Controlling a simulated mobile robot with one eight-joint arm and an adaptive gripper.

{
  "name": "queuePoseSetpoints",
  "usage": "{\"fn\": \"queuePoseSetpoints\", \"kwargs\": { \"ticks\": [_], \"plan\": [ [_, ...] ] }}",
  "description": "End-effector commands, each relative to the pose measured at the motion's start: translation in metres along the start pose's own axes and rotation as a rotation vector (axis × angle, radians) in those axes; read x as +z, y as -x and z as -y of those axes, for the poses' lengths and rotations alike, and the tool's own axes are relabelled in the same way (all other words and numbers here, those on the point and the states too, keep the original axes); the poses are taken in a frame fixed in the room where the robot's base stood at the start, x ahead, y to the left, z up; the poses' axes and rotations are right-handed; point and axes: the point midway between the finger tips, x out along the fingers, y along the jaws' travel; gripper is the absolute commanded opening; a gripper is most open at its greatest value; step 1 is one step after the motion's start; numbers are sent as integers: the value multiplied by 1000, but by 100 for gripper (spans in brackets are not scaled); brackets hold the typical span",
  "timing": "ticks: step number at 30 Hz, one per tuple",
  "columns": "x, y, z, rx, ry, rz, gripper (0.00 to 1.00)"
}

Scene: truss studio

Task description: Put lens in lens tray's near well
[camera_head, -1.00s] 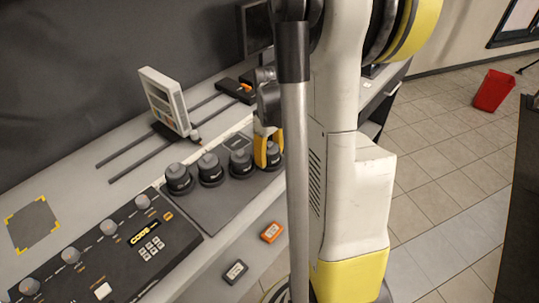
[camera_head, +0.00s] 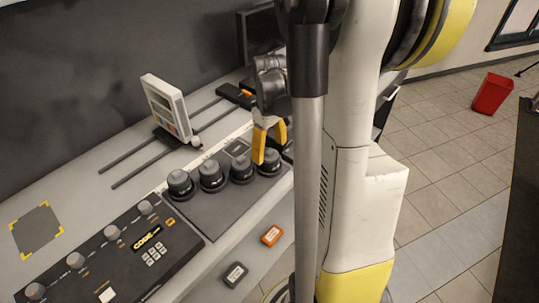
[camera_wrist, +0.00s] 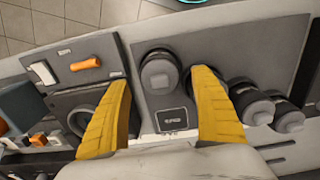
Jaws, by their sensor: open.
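Several dark, round, capped lenses stand upright in a row on the grey lens tray (camera_head: 215,215). The rightmost lens (camera_head: 268,162) is below my gripper (camera_head: 269,151), whose yellow fingers are open and empty. In the wrist view, one lens (camera_wrist: 160,73) shows between the spread fingers of my gripper (camera_wrist: 160,77), seen from above and apart from both. Other lenses (camera_wrist: 252,102) stand to the right, one partly behind the right finger. The tray (camera_wrist: 150,105) has a small dark label square (camera_wrist: 172,120). Its wells are hidden under the lenses, so I cannot tell which is the near one.
A black control panel (camera_head: 110,255) with knobs lies left of the tray. A white meter (camera_head: 168,108) stands behind on dark rails. A yellow-cornered square (camera_head: 37,229) is bare.

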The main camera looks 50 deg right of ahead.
Motion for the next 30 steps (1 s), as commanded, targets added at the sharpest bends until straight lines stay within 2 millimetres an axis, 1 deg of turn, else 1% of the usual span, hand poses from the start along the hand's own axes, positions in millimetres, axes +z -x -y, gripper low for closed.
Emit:
{"fn": "queuePoseSetpoints", "kwargs": {
  "ticks": [1,3,6,10,15,17,20,23,24,25,26,27,30],
  "plan": [
    [0,16,0,0,0,0,75],
    [0,31,0,0,0,0,75],
    [0,49,0,0,0,0,75],
    [0,62,0,0,0,0,75],
    [0,68,1,1,0,-1,75],
    [-1,70,6,6,0,-9,75],
    [-4,83,29,31,0,-46,75],
    [-7,102,72,69,-7,-123,75],
    [-6,110,92,84,-10,-164,75],
    [-5,115,108,92,-13,-198,75],
    [-4,120,123,99,-18,-232,75],
    [-1,125,142,104,-24,-279,75],
    [9,134,186,100,-39,-394,75]
  ]
}}
